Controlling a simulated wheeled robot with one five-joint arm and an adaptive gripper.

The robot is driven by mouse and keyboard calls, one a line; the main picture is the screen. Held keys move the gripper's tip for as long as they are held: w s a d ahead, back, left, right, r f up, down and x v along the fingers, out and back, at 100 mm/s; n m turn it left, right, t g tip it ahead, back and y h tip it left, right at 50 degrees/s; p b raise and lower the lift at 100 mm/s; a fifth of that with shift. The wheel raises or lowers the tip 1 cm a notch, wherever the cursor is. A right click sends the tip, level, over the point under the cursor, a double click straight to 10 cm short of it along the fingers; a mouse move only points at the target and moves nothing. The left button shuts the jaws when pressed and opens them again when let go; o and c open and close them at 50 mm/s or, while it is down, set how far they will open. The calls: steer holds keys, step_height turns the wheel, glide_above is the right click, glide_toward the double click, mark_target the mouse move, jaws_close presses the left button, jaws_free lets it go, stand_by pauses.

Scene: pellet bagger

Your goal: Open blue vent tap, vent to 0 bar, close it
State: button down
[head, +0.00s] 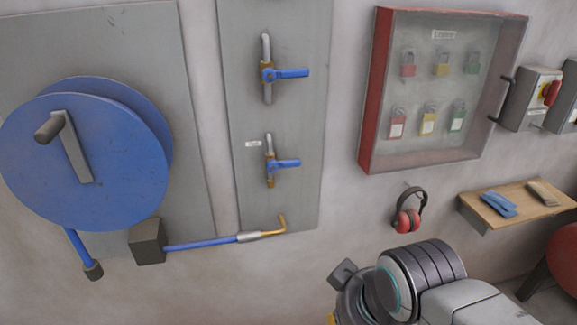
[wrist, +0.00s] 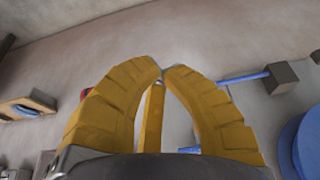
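Two blue-handled taps sit on vertical pipes on the grey wall panel. The upper tap (head: 287,73) and the lower tap (head: 284,163) both have levers pointing right, across their pipes. A small white label, too small to read, is left of the lower tap; I cannot tell for certain which is the vent tap. My gripper's yellow fingers (wrist: 162,71) are closed at the tips in the wrist view, with no tap between them. A bit of blue (wrist: 189,150) shows past the fingers, mostly hidden. In the head view my gripper is nearly out of frame. No pressure gauge shows.
A blue hose reel (head: 120,165) is at left, its hose (head: 200,243) ending in a brass elbow below the panel. A red lock cabinet (head: 368,100), ear defenders (head: 408,221) and a wooden shelf (head: 530,208) are at right. Space before the panel looks clear.

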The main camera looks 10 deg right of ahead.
mark_target(291, 167)
stand_by(0.4)
